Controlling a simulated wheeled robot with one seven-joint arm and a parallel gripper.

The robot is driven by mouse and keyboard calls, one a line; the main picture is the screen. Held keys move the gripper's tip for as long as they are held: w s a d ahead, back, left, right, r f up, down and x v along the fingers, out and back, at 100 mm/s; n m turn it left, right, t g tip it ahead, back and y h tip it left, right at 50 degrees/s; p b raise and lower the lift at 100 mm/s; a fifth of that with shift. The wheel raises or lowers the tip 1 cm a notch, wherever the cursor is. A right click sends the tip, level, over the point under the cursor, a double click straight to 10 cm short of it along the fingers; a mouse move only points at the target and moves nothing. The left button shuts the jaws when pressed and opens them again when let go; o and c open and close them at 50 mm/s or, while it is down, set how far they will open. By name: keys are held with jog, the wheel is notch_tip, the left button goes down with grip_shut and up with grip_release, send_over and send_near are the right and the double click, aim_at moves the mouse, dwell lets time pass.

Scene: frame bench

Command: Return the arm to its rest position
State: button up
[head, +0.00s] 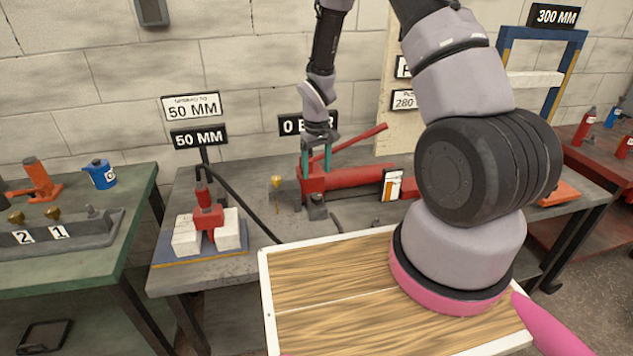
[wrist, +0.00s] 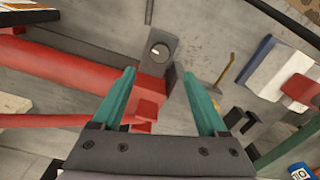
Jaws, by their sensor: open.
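My gripper (head: 315,158) is over the grey bench (head: 265,182), at the left end of the red hand pump (head: 350,178). Its two teal fingers point down and stand apart with nothing between them. In the wrist view my gripper (wrist: 165,85) is open too, with the red pump body (wrist: 70,65) under and left of the fingers. A grey block with a round knob (wrist: 158,52) shows just beyond the fingertips. Whether the fingers touch the pump cannot be told. My arm runs from the right foreground up and over to the gripper.
A red jack between white blocks (head: 184,238) stands left on the bench. The pump's red lever (head: 358,141) slants up right of the gripper. A black hose (head: 240,205) crosses the bench. A blue-and-yellow frame (head: 506,55) stands at the right. Signs stand behind.

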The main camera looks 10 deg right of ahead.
jog(key=shift+r, duration=0.85)
jog(key=s+d+r+m+t, duration=0.2)
jog(key=r, duration=1.1)
jog(key=s+d+r+m+t, duration=0.1)
jog(key=s+d+r+m, duration=0.15)
jog(key=r, duration=1.05)
jog(key=s+d+r+m+t+y, duration=0.1)
jog(key=s+r+t, duration=0.3)
jog(key=s+r, duration=1)
jog(key=s+m+y, duration=0.1)
jog(key=s, duration=0.3)
jog(key=shift+s+d+r+m, duration=0.15)
jog(key=shift+r+m, duration=0.05)
jog(key=shift+m, duration=0.15)
